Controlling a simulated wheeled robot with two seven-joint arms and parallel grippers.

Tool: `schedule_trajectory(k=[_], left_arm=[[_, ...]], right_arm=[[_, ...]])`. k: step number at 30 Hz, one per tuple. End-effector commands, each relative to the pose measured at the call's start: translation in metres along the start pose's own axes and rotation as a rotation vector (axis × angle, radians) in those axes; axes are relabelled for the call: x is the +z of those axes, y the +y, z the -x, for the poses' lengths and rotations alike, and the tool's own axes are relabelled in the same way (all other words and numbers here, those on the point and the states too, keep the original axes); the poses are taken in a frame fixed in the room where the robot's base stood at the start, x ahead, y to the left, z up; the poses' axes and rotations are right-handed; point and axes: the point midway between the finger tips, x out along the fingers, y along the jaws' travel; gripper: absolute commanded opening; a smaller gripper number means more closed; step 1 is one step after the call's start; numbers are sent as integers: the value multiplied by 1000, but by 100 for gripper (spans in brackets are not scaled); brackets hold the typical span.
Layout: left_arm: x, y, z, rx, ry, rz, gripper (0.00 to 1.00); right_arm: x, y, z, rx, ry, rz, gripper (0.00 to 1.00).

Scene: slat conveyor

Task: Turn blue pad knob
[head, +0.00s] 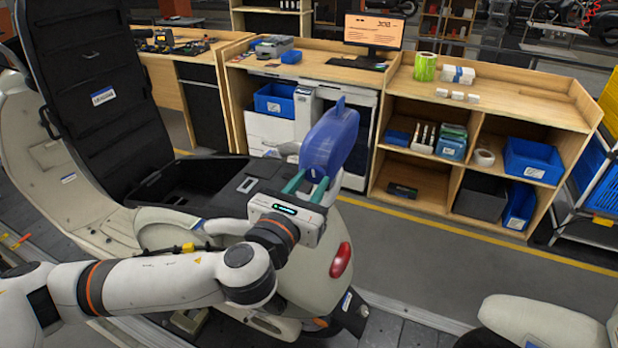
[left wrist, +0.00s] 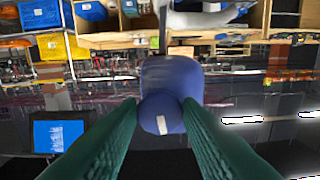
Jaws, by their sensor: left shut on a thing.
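The blue pad (head: 332,138) stands upright above the rear of a cream scooter (head: 310,262). In the left wrist view the pad (left wrist: 172,76) is straight ahead, with its round blue knob (left wrist: 161,114) facing me. The knob bears a white mark that looks nearly upright, tilted slightly. My left gripper (head: 306,181) is at the pad's near lower side. In the left wrist view its green fingers (left wrist: 160,104) are shut on the knob, one on each side. My right gripper is not in view.
A raised black panel (head: 100,105) and an open black compartment (head: 195,183) are left of the pad. A wooden bench (head: 500,97) with blue bins (head: 533,160) stands behind. Another pale rounded body (head: 540,322) is at lower right. The floor between is clear.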

Motion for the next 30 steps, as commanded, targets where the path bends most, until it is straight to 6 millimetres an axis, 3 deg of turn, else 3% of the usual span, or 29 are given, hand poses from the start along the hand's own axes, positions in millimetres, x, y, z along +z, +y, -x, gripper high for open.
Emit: schedule_trajectory(k=[9,26,27,30], left_arm=[[-2,0,0,1,3,-131,9],[-1,0,0,1,3,-158,9],[-1,0,0,1,3,-158,37],[-1,0,0,1,2,-157,53]], right_arm=[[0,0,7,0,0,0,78],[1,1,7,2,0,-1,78],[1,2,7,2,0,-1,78],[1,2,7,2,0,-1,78]])
